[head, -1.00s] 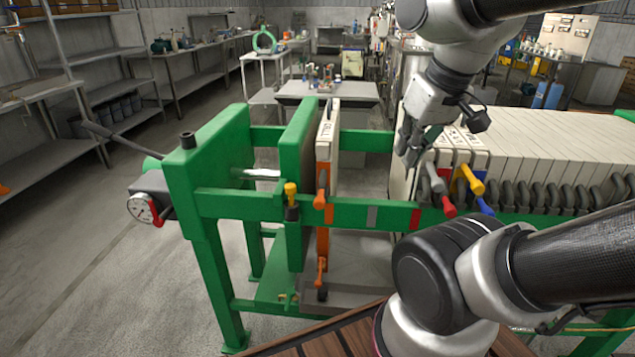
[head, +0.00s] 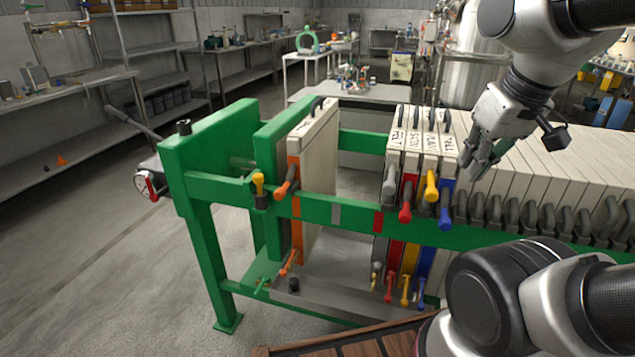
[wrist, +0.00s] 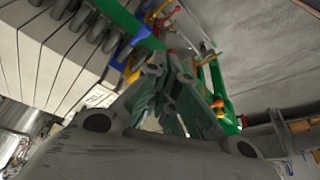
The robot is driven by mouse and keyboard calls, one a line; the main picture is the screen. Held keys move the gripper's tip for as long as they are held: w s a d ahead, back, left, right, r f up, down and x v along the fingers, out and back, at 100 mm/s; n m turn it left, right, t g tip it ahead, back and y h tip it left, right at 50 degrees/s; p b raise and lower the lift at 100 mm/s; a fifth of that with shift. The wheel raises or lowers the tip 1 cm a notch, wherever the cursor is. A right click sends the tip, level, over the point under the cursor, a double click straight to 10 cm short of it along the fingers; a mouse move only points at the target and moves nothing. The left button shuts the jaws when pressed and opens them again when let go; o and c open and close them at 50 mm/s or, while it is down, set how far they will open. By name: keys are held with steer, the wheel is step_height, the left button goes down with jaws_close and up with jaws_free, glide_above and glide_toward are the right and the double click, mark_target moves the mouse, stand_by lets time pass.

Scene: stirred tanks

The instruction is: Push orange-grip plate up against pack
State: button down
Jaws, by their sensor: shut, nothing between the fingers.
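The orange-grip plate (head: 315,150) is a pale upright plate with orange handles on its near edge. It hangs in the green press frame beside the green pressing plate (head: 268,165), at the left of the gap. The pack (head: 540,165) is a row of pale plates at the right. Its left end has plates with grey, red, yellow and blue grips. A wide gap separates the orange-grip plate from the pack. My gripper (head: 478,158) is shut and empty, over the pack just right of the blue-grip plate. In the wrist view my gripper (wrist: 172,65) points toward the coloured grips.
The green side rail (head: 330,215) runs along the near side below the grips. A drip tray (head: 330,300) lies under the gap. A table (head: 345,100) and a steel tank (head: 478,60) stand behind. Open floor lies at the left.

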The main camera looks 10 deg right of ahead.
stand_by(0.3)
steer(key=c, duration=1.7)
jaws_free()
steer(key=shift+w+a, duration=0.1)
steer(key=shift+a, duration=0.15)
steer(key=o, duration=0.5)
steer(key=w+a+f+n+g, duration=0.2)
steer(key=a+f+n, duration=0.1)
steer(key=a+f, duration=0.1)
steer(key=shift+w+a+f+g, duration=0.15)
steer(key=shift+a+f+g, duration=0.2)
steer(key=shift+a, duration=0.3)
steer(key=n+t+h, duration=0.9)
steer(key=n+t, duration=0.5)
steer(key=n, duration=1.5)
glide_toward(277, 197)
steer(key=x, duration=0.9)
steer(key=shift+w+d, duration=0.25)
steer(key=shift+w, duration=0.05)
steer(key=shift+w+d, duration=0.3)
steer(key=shift+w, duration=0.25)
